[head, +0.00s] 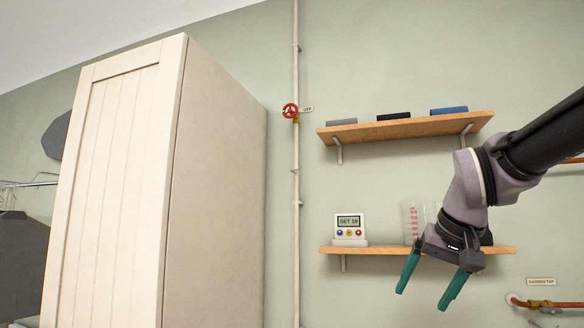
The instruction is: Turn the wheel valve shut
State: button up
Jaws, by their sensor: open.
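A small red wheel valve (290,110) sits on a thin white vertical pipe (296,215) on the wall, left of the upper shelf. A small tag (307,109) beside it seems to read "OFF". My gripper (427,297) is in the lower right, in front of the lower shelf. Its two green fingers point down and are spread apart with nothing between them. It is well to the right of the red wheel and lower in the picture, not touching it.
A tall cream cupboard (220,190) stands at the left. The upper shelf (410,127) holds dark rolled items; the lower shelf (380,250) holds a display box (349,230) and a measuring jug (413,220). A "GARDEN TAP" label (540,282) hangs above a copper pipe (560,304) at lower right.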

aim_at(290, 111)
jog(key=i+l+u, duration=0.15)
jog(key=l+u, duration=0.15)
jog(key=i+l+u, duration=0.25)
jog(key=l+u, duration=0.3)
jog(key=l, duration=0.1)
